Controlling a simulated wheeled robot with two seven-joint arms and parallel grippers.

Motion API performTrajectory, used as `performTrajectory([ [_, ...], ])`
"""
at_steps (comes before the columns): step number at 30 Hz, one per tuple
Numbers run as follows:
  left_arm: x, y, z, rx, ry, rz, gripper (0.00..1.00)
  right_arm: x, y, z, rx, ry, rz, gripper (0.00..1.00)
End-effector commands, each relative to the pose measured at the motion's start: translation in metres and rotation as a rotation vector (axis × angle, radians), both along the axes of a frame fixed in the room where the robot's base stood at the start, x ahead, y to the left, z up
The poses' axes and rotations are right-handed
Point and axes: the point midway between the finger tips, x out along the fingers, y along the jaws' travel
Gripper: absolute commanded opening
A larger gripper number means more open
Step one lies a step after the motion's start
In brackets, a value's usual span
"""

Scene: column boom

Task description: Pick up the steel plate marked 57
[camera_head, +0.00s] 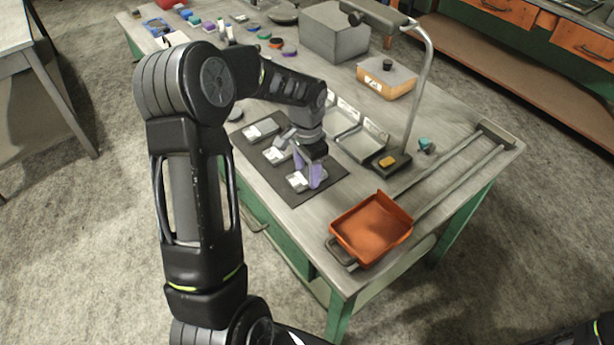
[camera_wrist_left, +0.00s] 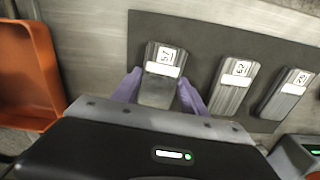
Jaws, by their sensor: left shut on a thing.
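The steel plate marked 57 (camera_wrist_left: 158,88) is a grey ribbed block with a white label, at the near end of a dark mat (camera_head: 322,187). In the head view the same plate (camera_head: 297,181) shows beside my fingers. My left gripper (camera_head: 312,176) is shut on it, with one purple finger on each side in the wrist view. The plate lies on or very close to the mat; I cannot tell which. Two similar plates lie farther along the mat, a middle plate (camera_wrist_left: 234,86) and an end plate (camera_wrist_left: 287,94). My right gripper is not in view.
An orange tray (camera_head: 372,229) sits at the table's near corner, beside two rails. Grey trays (camera_head: 362,145) and a lamp with a curved post (camera_head: 424,75) stand right of the mat. Coloured items and a grey box (camera_head: 335,32) fill the far end.

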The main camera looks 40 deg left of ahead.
Motion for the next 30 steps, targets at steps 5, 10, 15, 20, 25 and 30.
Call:
performTrajectory([
  [5,0.0,0.0,0.0,0.0,0.0,0.0,0.06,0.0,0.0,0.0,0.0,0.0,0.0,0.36],
  [10,0.0,0.0,0.0,0.0,0.0,0.0,0.0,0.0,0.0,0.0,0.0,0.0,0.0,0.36],
  [15,0.0,0.0,0.0,0.0,0.0,0.0,0.0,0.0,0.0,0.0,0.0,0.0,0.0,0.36],
  [20,0.001,0.0,0.001,0.001,-0.003,0.0,0.0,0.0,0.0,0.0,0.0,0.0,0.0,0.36],
  [25,0.001,0.0,0.005,0.002,-0.004,0.0,0.0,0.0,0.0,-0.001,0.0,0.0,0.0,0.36],
  [30,0.002,0.0,0.023,0.001,-0.007,0.0,0.0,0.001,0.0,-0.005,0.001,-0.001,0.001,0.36],
])
